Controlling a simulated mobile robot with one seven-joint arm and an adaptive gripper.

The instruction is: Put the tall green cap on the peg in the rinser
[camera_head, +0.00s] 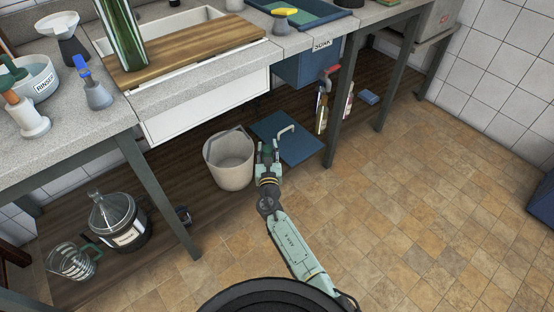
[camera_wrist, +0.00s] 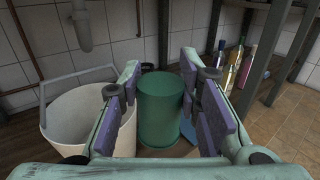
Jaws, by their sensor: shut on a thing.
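My gripper (camera_head: 267,150) is low in front of the counter, close to the bucket. In the wrist view, my gripper (camera_wrist: 163,110) has its purple pads on either side of the tall green cap (camera_wrist: 161,108), a plain upright dark green cylinder, and is shut on it. The cap is small and mostly hidden by the fingers in the head view. The rinser (camera_head: 42,88), a round grey-white labelled bowl, stands on the counter at the far left, well away from my gripper. A dark green piece (camera_head: 10,68) shows at its left side; I cannot make out the peg clearly.
A beige bucket (camera_head: 229,165) stands just left of my gripper. A blue hinged panel (camera_head: 290,140) is behind it. The counter edge and legs lie between my gripper and the rinser.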

